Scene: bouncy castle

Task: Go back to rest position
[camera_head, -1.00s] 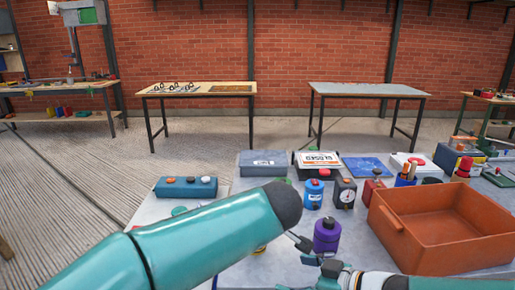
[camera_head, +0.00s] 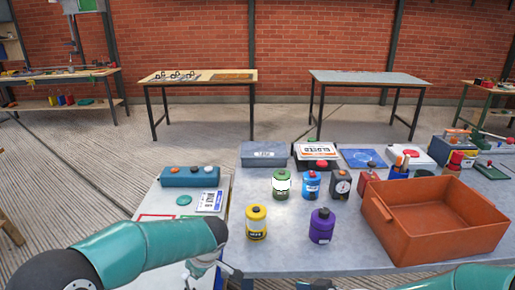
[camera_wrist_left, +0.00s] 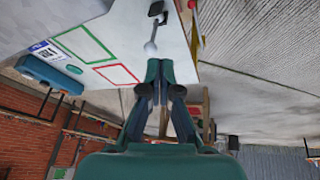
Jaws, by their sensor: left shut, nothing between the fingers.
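My left gripper (camera_head: 228,271) is low at the front left of the grey table (camera_head: 285,258), by the white panel. It is shut and empty; the left wrist view shows its fingers (camera_wrist_left: 161,72) together, with nothing between them. My left arm comes in from the bottom left. My right arm lies along the bottom right edge. Only a little of my right gripper (camera_head: 318,285) shows there, and the frame cuts it off, so its opening is not clear.
A yellow canister (camera_head: 257,223) and a purple canister (camera_head: 322,226) stand near the left gripper. Green (camera_head: 281,185) and blue (camera_head: 312,186) canisters stand behind. An orange bin (camera_head: 436,240) takes up the right side. A teal button box (camera_head: 190,176) sits at left.

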